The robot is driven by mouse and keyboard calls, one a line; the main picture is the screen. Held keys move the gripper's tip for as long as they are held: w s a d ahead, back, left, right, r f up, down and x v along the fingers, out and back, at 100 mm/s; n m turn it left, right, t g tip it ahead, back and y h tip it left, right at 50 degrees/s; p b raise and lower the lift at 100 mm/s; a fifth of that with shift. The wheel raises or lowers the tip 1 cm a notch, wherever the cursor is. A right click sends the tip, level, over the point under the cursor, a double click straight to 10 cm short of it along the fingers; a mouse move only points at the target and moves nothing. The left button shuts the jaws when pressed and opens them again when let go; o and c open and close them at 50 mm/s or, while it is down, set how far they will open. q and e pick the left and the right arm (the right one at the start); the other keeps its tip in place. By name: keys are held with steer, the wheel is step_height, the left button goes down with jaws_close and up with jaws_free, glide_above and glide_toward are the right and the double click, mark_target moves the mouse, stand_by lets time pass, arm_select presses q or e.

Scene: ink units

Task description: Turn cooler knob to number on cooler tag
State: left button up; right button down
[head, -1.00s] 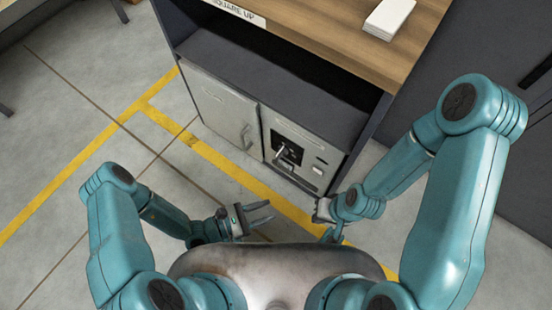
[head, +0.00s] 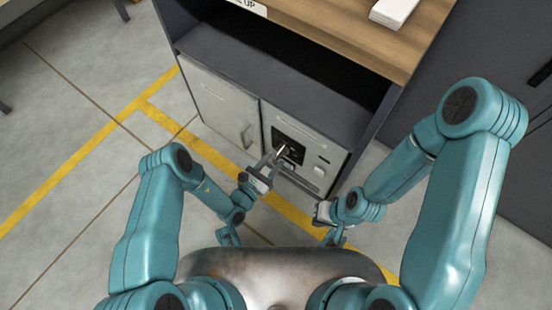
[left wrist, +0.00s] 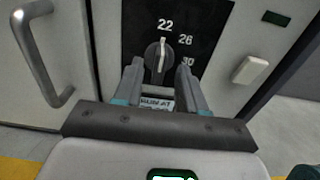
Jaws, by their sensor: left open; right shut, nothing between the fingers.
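The cooler (head: 305,150) is a grey unit in the lower part of the cabinet. Its dark dial panel (left wrist: 205,20) shows the numbers 22, 26 and 30. In the left wrist view the knob (left wrist: 157,58) has a pale pointer aimed up at 22. My right gripper (head: 322,211) is shut and empty, low right of the cooler.
A cupboard door (head: 222,108) with a bar handle (left wrist: 45,55) stands left of the cooler. A pale button (left wrist: 250,70) sits right of the dial. A wooden top (head: 350,35) holds a white block (head: 393,11). Floor is free to the left.

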mark_target(281, 153)
arm_select(q)
steer(key=shift+x, duration=1.2)
jaws_close()
